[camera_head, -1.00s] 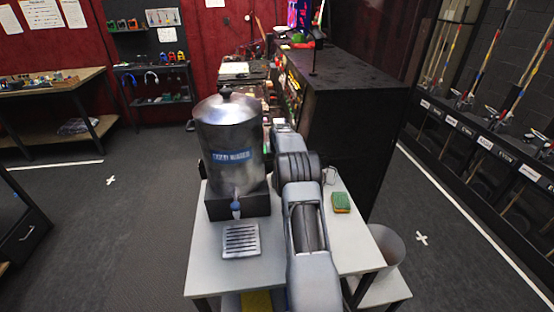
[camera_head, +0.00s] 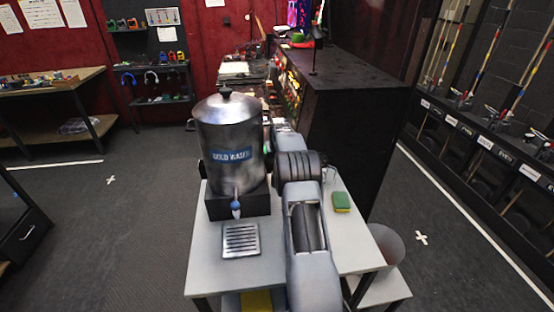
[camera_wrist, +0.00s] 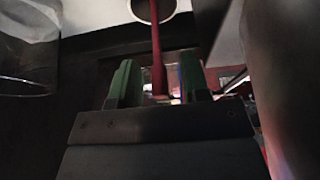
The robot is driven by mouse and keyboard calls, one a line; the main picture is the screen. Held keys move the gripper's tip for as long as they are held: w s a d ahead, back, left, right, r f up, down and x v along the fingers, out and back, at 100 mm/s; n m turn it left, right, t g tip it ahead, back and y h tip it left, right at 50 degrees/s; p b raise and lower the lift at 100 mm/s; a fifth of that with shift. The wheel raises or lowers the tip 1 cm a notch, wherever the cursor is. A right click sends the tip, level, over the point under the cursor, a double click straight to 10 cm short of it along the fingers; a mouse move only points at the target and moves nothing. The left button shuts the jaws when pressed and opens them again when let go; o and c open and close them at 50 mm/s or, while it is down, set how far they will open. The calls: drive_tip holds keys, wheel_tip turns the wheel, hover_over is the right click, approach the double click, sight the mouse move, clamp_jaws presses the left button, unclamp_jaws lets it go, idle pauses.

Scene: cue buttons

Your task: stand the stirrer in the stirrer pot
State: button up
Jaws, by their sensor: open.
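In the wrist view a thin red stick, which looks like the stirrer (camera_wrist: 155,48), runs from between my fingers up to a dark round opening with a pale rim. That opening looks like the stirrer pot (camera_wrist: 136,14); the picture's top edge cuts it off. The stick's end overlaps the opening, but I cannot tell how deep it sits. My gripper (camera_wrist: 157,80) is open, with one green-padded finger on each side of the stick and gaps between. In the head view my arm hides the gripper, stirrer and pot.
A steel water urn (camera_head: 228,135) stands on a dark base on the white table (camera_head: 210,270), with a drip grille (camera_head: 241,240) in front. A green sponge (camera_head: 341,202) lies to the right of my arm. A tall black cabinet (camera_head: 345,125) stands close behind. A grey bin (camera_head: 388,245) is at right.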

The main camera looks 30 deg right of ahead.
drive_tip(key=b+v, duration=0.2)
drive_tip(key=v, duration=1.2)
drive_tip(key=shift+b, duration=0.35)
drive_tip(key=shift+f, duration=0.1)
